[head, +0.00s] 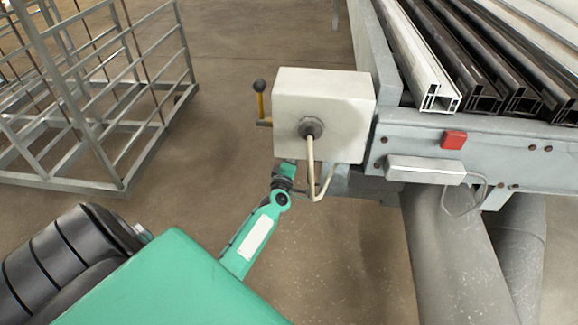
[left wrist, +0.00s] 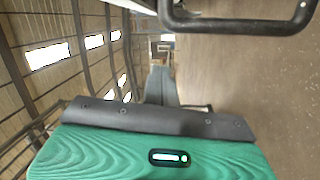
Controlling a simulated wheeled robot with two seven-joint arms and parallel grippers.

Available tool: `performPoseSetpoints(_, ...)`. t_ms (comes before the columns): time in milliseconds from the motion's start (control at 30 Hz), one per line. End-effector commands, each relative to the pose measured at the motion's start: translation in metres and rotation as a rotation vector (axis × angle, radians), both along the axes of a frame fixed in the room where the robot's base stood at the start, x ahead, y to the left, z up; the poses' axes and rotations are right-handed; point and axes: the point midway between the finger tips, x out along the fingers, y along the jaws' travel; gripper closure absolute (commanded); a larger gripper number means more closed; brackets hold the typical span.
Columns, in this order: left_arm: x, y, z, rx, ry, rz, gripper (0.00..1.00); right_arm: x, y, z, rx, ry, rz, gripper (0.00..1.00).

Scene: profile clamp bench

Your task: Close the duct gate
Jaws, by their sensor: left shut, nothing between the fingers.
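A lever with a black knob and a yellow stem (head: 261,100) stands upright at the left side of a pale box (head: 322,105) on the bench end. I take it for the duct gate's handle, but no gate plate shows. My left arm reaches up from below, and my left gripper (head: 287,172) is at the box's lower edge, below and right of the lever and apart from it. The box hides its fingertips. The left wrist view shows a green body with a dark edge strip (left wrist: 160,120) and a dark bent bar (left wrist: 240,24) across the top. My right gripper is not in view.
A cream bent pipe (head: 313,165) hangs from the box front, close to my left gripper. Aluminium and dark profiles (head: 425,75) lie on the bench at right, above large grey ducts (head: 450,250). A metal rack (head: 105,120) stands at left. Open floor lies between rack and box.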

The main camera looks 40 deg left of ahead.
Motion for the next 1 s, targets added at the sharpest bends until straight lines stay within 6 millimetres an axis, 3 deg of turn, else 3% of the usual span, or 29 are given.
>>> performPoseSetpoints(33,0.008,0.004,0.001,0.002,-0.002,0.001,1.0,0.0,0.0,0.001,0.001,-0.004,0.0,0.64)
performPoseSetpoints(133,0.007,-0.016,-0.004,-0.004,0.001,-0.003,1.0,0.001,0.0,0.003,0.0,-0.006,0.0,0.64)
performPoseSetpoints(300,0.008,-0.032,-0.008,0.0,0.001,-0.001,1.0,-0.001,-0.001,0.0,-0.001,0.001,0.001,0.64)
performPoseSetpoints(800,0.009,-0.039,-0.009,0.0,0.001,-0.001,1.0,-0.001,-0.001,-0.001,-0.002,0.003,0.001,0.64)
performPoseSetpoints(1000,0.021,-0.059,-0.008,-0.002,0.001,-0.003,1.0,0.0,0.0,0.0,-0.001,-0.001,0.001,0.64)
